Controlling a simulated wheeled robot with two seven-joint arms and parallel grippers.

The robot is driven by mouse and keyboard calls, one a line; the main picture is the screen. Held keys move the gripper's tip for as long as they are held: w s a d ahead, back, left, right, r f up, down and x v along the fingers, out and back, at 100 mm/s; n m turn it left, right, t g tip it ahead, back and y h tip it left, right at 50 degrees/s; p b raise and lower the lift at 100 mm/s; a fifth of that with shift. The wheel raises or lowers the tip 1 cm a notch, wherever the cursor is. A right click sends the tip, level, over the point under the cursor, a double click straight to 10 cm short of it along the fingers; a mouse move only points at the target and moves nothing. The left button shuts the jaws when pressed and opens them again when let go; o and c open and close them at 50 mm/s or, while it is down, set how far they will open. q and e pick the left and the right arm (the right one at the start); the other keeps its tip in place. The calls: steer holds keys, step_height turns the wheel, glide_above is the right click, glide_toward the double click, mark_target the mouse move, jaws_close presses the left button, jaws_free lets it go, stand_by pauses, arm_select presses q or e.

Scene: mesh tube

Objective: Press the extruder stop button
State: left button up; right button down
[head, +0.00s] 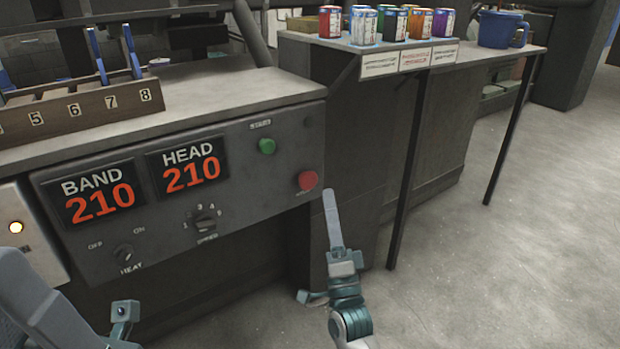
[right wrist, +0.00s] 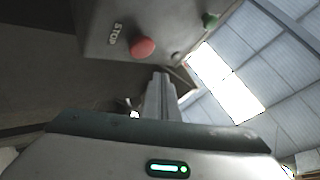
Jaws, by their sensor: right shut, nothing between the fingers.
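The red stop button (head: 307,180) is at the lower right of the grey control panel's front. It also shows in the right wrist view (right wrist: 143,47), with a "STOP" label beside it. My right gripper (head: 329,192) is shut and empty, its fingers pointing up just right of and slightly below the button in the head view. In the right wrist view the closed fingertips (right wrist: 160,76) are below and right of the button, with a visible gap between them. Part of my left arm shows at the lower left, but its fingers are out of view.
A green start button (head: 267,146) is up and left of the red one. The panel has two 210 displays (head: 190,172), a speed knob (head: 205,220) and a heat knob (head: 124,254).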

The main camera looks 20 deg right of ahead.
steer(key=shift+s+d, duration=0.15)
steer(key=shift+s, duration=0.6)
